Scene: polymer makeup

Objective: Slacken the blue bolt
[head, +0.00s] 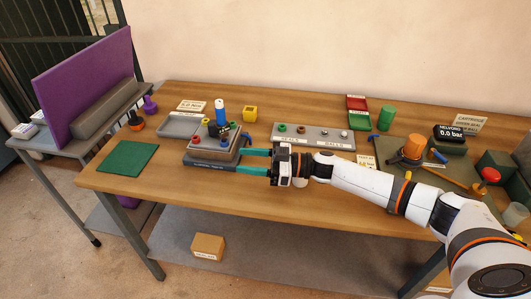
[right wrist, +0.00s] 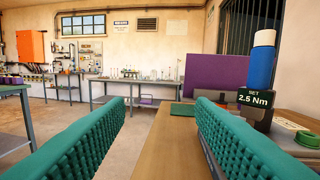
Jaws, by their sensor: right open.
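A grey block (head: 212,155) on a dark base stands on the wooden table, with small coloured bolt heads on top. My left gripper is out of view.
A grey tray (head: 180,125) and green mat (head: 128,157) lie left of the block. A grey strip with several fasteners (head: 313,136) lies behind my right gripper. An orange-topped fixture (head: 412,147) and red button (head: 490,174) stand right. The front middle of the table is clear.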

